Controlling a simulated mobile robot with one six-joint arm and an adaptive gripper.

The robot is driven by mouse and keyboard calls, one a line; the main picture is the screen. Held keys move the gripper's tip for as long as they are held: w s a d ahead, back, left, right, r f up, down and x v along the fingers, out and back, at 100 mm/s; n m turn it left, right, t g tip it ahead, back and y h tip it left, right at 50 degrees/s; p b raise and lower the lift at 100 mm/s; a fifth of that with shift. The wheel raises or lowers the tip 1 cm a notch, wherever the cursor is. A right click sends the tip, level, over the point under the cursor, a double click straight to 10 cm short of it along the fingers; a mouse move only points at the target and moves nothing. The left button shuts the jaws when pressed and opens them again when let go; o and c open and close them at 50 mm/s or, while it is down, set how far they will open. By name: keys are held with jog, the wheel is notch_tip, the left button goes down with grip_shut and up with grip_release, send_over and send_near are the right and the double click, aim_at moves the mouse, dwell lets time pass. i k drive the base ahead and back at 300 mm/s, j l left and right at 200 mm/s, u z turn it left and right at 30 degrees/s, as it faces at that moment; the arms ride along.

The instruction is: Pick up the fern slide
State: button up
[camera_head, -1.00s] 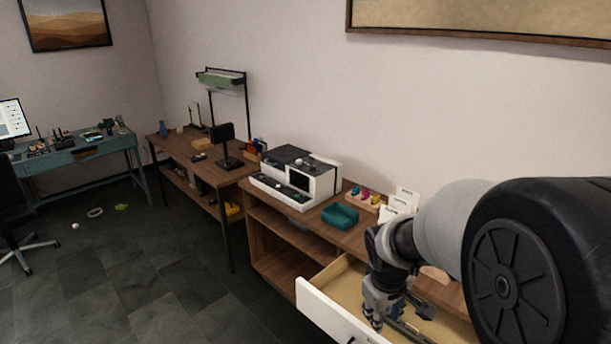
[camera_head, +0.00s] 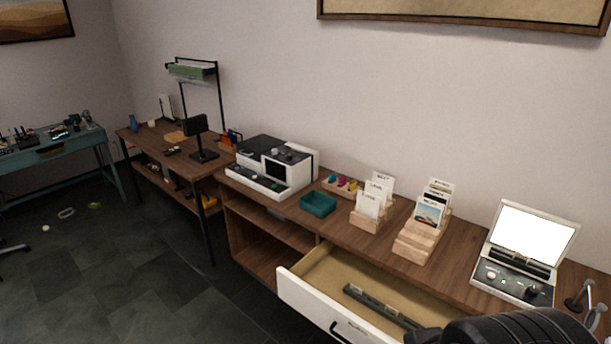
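I cannot make out a fern slide in this view. My gripper is out of the picture; only a black part of my arm shows at the bottom right, over the drawer's right end.
A teal tray (camera_head: 318,205) and a white machine (camera_head: 272,168) stand on the wooden cabinet. A light box with a bright lid (camera_head: 533,240) stands at the right. The open drawer juts out in front. Dark floor (camera_head: 150,290) is free at the left.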

aim_at(518, 257)
jog(key=z, duration=1.45)
